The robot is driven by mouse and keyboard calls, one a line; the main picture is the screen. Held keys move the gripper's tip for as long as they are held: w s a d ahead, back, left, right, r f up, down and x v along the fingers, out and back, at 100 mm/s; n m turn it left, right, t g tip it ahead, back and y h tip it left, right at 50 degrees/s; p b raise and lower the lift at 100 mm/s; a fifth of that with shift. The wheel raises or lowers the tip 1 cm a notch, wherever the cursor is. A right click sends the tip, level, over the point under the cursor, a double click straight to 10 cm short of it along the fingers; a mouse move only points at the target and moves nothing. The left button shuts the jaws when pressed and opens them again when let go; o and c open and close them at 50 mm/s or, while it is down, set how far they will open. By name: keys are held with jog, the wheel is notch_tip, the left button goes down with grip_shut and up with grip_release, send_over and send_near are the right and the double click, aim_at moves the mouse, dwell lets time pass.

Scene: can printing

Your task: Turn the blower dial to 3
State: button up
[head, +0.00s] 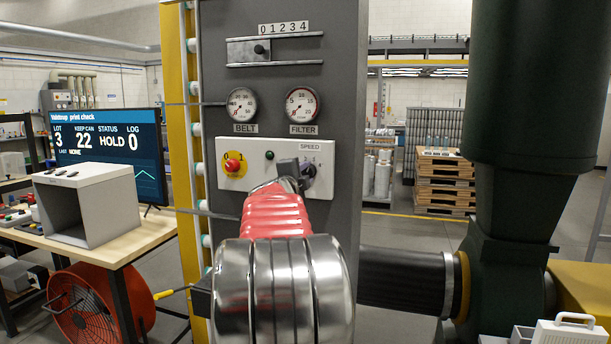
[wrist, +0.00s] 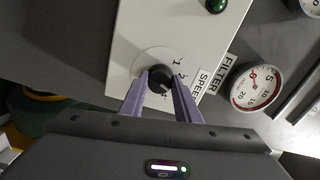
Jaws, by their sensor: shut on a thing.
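The dial (head: 310,170) is a dark round knob under a SPEED label (head: 311,147) on the white control plate (head: 256,152). In the wrist view the black dial (wrist: 160,83) sits between the two purple fingers of my gripper (wrist: 160,79), which is shut on it from both sides. A pale pointer line shows on its face, toward the lower right in the wrist view. In the head view my gripper (head: 291,170) partly covers the dial.
A red button (head: 233,166) on yellow and a green button (head: 269,155) share the plate. Above are BELT (head: 242,104) and FILTER (head: 302,104) gauges and a slider (head: 259,49) marked 0 to 4. A dark green blower body (head: 525,150) stands right.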

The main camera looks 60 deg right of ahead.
jog(key=o, duration=1)
jog(key=shift+f, duration=0.1)
jog(key=shift+o, duration=0.2)
jog(key=s+a, duration=0.2)
jog(key=a, duration=1.1)
jog(key=shift+a, duration=0.35)
jog(key=shift+s, duration=0.1)
